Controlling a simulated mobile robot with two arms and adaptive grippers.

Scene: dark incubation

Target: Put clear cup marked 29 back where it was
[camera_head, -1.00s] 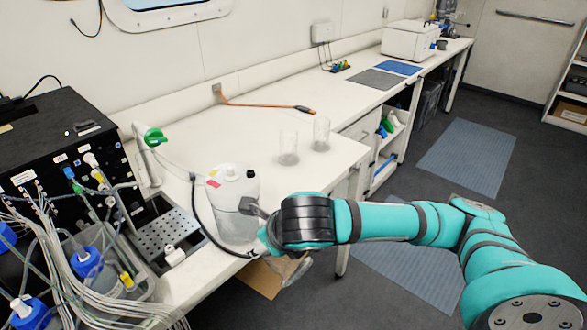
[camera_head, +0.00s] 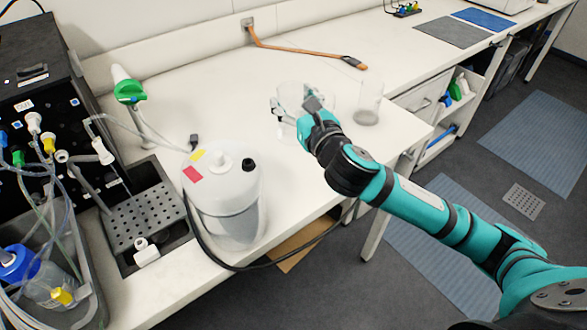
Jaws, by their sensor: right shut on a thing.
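My right gripper (camera_head: 291,108) is over the white bench, shut on a clear thing that looks like a cup (camera_head: 284,120). Fingers and glare hide much of it, and no number can be read. I cannot tell whether its base touches the bench. Another clear cup (camera_head: 370,103) stands upright on the bench to the right of the gripper. A faint clear outline (camera_head: 322,92) shows right behind the fingers and may be one more cup. My left gripper is out of view.
A white jug (camera_head: 224,195) with a black cable stands left of the gripper. A perforated tray (camera_head: 147,215) and tubed bottles (camera_head: 45,280) are further left. An orange-handled tool (camera_head: 300,50) lies at the back.

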